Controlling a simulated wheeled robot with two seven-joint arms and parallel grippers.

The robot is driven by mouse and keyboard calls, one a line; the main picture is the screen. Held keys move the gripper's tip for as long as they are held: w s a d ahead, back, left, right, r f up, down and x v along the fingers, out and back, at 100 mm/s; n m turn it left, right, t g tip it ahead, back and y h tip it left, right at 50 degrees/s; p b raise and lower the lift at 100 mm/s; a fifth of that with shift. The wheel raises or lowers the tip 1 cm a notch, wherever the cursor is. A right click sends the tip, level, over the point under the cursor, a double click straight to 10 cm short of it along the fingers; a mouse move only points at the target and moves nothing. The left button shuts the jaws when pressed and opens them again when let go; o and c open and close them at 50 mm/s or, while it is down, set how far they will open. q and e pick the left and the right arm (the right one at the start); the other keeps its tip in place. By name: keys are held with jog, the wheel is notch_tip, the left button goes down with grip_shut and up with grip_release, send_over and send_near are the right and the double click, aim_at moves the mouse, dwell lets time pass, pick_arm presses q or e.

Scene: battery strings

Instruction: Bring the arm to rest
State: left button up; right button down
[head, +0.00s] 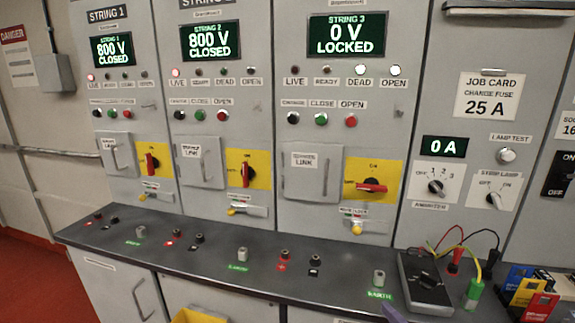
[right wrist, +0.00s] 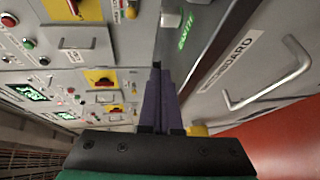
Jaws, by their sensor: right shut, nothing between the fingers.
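My right gripper (right wrist: 156,72) has purple fingers that are pressed together and empty in the right wrist view. It is beside the front edge of the grey counter. In the head view only a small purple tip of the right gripper (head: 392,313) shows at the bottom edge, in front of the counter (head: 330,285). The rest of the right arm is out of the picture. My left gripper is in neither view.
The String 3 display (head: 346,35) reads 0 V LOCKED; the String 1 display (head: 112,49) and String 2 display (head: 210,41) read 800 V CLOSED. A dark meter (head: 424,285) with leads and several coloured blocks (head: 530,290) are on the counter's right. Red floor (head: 30,270) is clear at left.

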jog(key=s+f+m+g+h, duration=0.2)
jog(key=s+f+m+g, duration=0.4)
jog(key=s+m, duration=0.35)
jog(key=s+f+m+g+h, duration=0.2)
jog(key=s+f+m+g, duration=0.4)
jog(key=s+m, duration=0.35)
notch_tip(320, 180, down, 21)
jog(key=s+g, duration=0.1)
jog(key=s, duration=0.1)
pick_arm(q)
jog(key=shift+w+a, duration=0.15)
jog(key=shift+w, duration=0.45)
pick_arm(e)
jog(key=s+d+f+g, duration=0.1)
jog(key=s+d+f, duration=0.1)
jog(key=s+f, duration=1.4)
jog(key=shift+s+d+n, duration=0.15)
jog(key=shift+s+n, duration=0.25)
jog(key=shift+s, duration=0.05)
